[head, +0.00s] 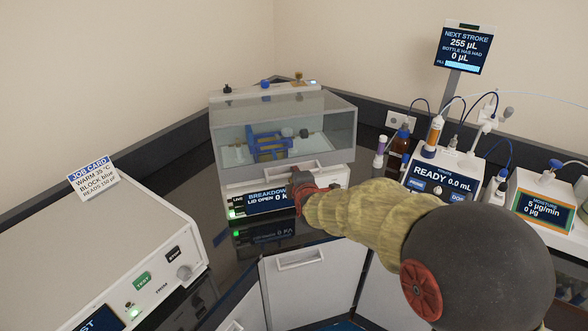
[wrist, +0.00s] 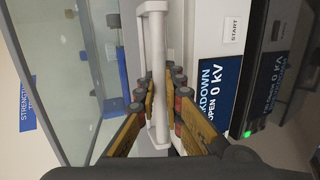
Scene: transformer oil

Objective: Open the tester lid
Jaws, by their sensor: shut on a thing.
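The tester (head: 240,185) stands against the back corner, with a clear glass-like lid (head: 335,125) over its chamber. Inside the chamber is a blue frame (head: 268,140). The tester's screen (head: 268,198) reads "BREAKDOWN" and "LID OPEN", partly covered by my gripper. My gripper (head: 300,180) is at the tester's front, below the clear lid. In the wrist view my gripper (wrist: 157,85) has its fingers on both sides of the white lid handle (wrist: 158,125) and is shut on it. My gripper hides part of the tester's front in the head view.
A white box with a TEST button (head: 120,270) and a job card (head: 93,180) stands at the left. The dosing unit (head: 440,180), a brown bottle (head: 400,140) and the moisture meter (head: 543,205) stand at the right, near my arm. Walls close in behind the tester.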

